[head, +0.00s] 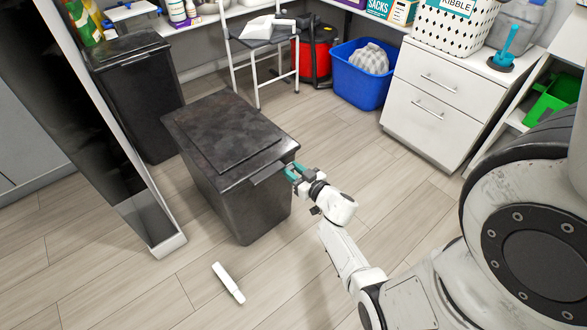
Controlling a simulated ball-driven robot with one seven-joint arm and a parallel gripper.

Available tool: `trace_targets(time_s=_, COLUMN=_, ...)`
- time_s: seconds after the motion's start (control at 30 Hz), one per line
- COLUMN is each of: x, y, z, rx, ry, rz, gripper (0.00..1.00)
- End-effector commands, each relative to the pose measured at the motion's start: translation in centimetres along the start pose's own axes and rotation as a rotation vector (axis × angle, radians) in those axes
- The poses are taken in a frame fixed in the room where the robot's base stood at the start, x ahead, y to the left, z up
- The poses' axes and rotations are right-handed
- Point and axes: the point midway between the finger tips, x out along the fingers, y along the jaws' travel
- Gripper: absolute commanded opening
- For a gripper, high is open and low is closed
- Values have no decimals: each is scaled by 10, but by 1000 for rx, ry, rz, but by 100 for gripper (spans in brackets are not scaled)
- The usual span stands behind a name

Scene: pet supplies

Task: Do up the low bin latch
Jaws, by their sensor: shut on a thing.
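The low bin (240,205) is a dark grey, scuffed box standing on the floor left of centre in the head view. Its lid (222,130) lies flat on top and looks closed. The latch (268,174) is a dark flap at the lid's front right edge, sticking outward from the bin. My gripper (292,172), with teal fingertips, is at the latch's right end and is shut on it. The fingers hide that end of the latch. I cannot see any catch below it.
A white stick-like object (228,282) lies on the floor in front. A second dark bin (135,95) stands behind left, near a tall dark panel with a pale frame (160,215). A blue tub (358,88) and white drawers (425,110) stand behind right. Floor in front is mostly clear.

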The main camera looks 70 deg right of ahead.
Motion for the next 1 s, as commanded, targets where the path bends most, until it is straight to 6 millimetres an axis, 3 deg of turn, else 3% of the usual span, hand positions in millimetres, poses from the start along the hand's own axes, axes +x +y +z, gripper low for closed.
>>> trace_targets(time_s=0.17, x=0, y=0, z=0, rx=1, ry=1, rz=0, gripper=1)
trace_targets(time_s=0.2, x=0, y=0, z=0, rx=1, ry=1, rz=0, gripper=34)
trace_targets(time_s=0.43, x=0, y=0, z=0, rx=1, ry=1, rz=0, gripper=56)
trace_targets(time_s=0.77, x=-4, y=0, z=0, rx=1, ry=0, rz=0, gripper=57)
trace_targets(time_s=1.0, x=-42, y=-1, z=-2, rx=1, ry=-2, rz=-1, gripper=57)
